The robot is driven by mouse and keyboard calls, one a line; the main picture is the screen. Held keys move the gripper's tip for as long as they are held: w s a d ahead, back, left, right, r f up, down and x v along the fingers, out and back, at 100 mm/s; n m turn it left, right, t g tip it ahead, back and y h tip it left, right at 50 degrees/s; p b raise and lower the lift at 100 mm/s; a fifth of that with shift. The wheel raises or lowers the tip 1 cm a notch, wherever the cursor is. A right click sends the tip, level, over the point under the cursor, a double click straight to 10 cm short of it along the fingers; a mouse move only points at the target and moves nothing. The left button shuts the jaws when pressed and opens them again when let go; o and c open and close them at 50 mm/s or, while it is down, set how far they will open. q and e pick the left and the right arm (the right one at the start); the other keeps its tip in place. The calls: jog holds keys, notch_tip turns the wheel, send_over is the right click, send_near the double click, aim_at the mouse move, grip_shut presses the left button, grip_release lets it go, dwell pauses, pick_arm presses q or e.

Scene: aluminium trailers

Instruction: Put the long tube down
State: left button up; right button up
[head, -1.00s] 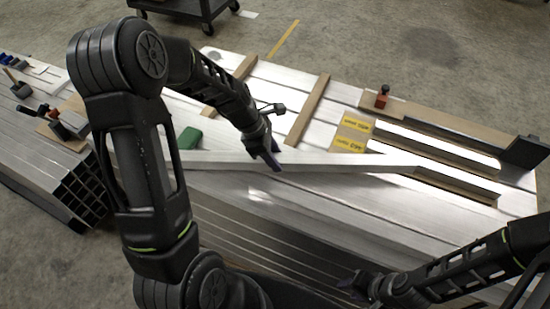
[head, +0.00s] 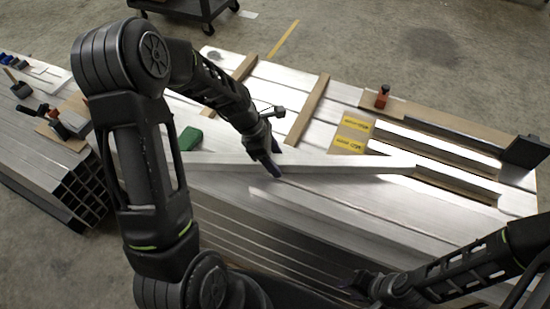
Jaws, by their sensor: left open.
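The long tube (head: 345,163) is a pale aluminium bar lying slantwise across the top of the metal trailer stack (head: 330,205). Its left part passes behind my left arm, and its right end lies near the slotted rails. My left gripper (head: 274,162) is at the middle of the tube, fingers open, one on the far side and one on the near side. Whether a finger touches the tube is hard to tell. My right gripper (head: 355,284) is low at the front, over the stack's near side, apart from the tube; its fingers are dark and unclear.
Wooden battens (head: 308,110) cross the stack behind the tube. Yellow labels (head: 352,134), a red-handled clamp (head: 382,97) and dark-slotted rails (head: 440,150) are at the right. A green block (head: 190,139) sits at the left. Another stack of tubes (head: 75,195) stands further left.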

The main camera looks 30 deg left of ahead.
pick_arm(q)
jog(key=v, duration=1.2)
jog(key=shift+r, duration=0.15)
